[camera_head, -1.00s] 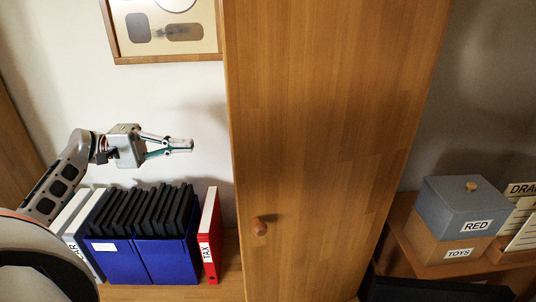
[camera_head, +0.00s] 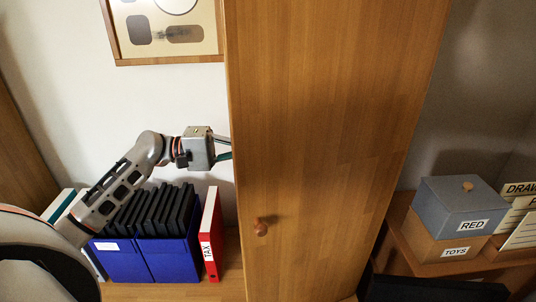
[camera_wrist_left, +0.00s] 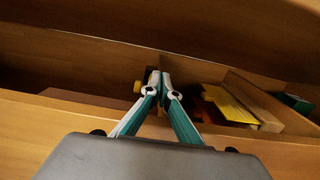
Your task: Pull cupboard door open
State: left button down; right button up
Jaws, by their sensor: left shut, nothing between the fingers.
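In the left wrist view the gripper (camera_wrist_left: 160,78) is shut and empty. Its fingertips are in front of a wooden interior (camera_wrist_left: 90,55) holding yellow and brown items (camera_wrist_left: 232,105). I cannot tell whether it touches the door. My right gripper is not in view.
Below my left arm stand a blue file holder (camera_head: 150,262) with black folders and a red TAX binder (camera_head: 210,235). A framed picture (camera_head: 165,35) hangs above. At right, a grey RED box (camera_head: 455,205) sits on a TOYS box (camera_head: 440,245) on a shelf.

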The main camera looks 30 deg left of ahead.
pick_arm(q)
jog(key=d, duration=0.1)
jog(key=s+d+p, duration=0.1)
jog(key=d, duration=0.2)
jog(key=shift+s+d, duration=0.35)
jog(key=shift+s, duration=0.05)
